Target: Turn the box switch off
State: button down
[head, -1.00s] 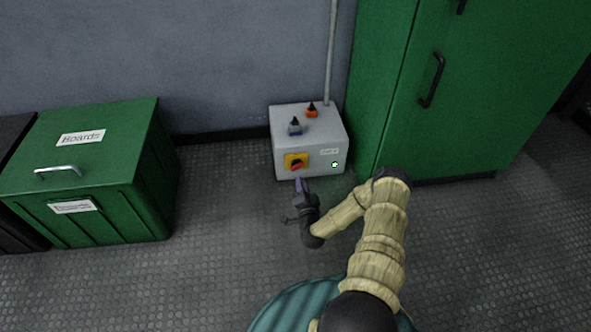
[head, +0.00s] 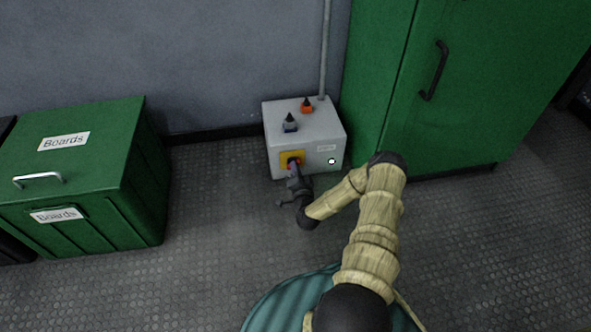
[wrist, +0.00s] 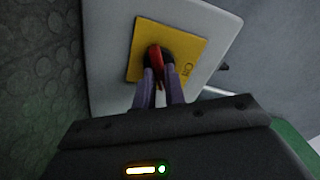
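The switch box (head: 306,150) is a pale grey box by the wall. On its front is a yellow plate (head: 284,156) with a red rotary handle, largely hidden by my gripper in the head view. My gripper (head: 293,171) is at this switch. In the wrist view the yellow plate (wrist: 190,48) looks tilted, and the red handle (wrist: 156,58) points down between my two grey fingers (wrist: 160,80). The fingers lie close on either side of its lower end. I cannot tell whether they press on it. A small round indicator (head: 331,161), whitish, is on the box's front right.
A blue-grey knob (head: 290,124) and an orange knob (head: 306,106) stand on the box top. A green cabinet (head: 460,90) stands close on the right, and a green bin (head: 85,180) stands to the left. The floor between bin and box is clear.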

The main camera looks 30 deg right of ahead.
jog(key=shift+r+n+p, duration=0.15)
jog(key=shift+n+p, duration=0.15)
jog(key=shift+p, duration=0.2)
jog(key=shift+a+n+p, duration=0.2)
jog(key=shift+n+p, duration=5.5)
jog(key=shift+p, duration=0.15)
jog(key=c, duration=1.5)
grip_release()
jog(key=shift+o, duration=0.2)
jog(key=shift+s, duration=0.1)
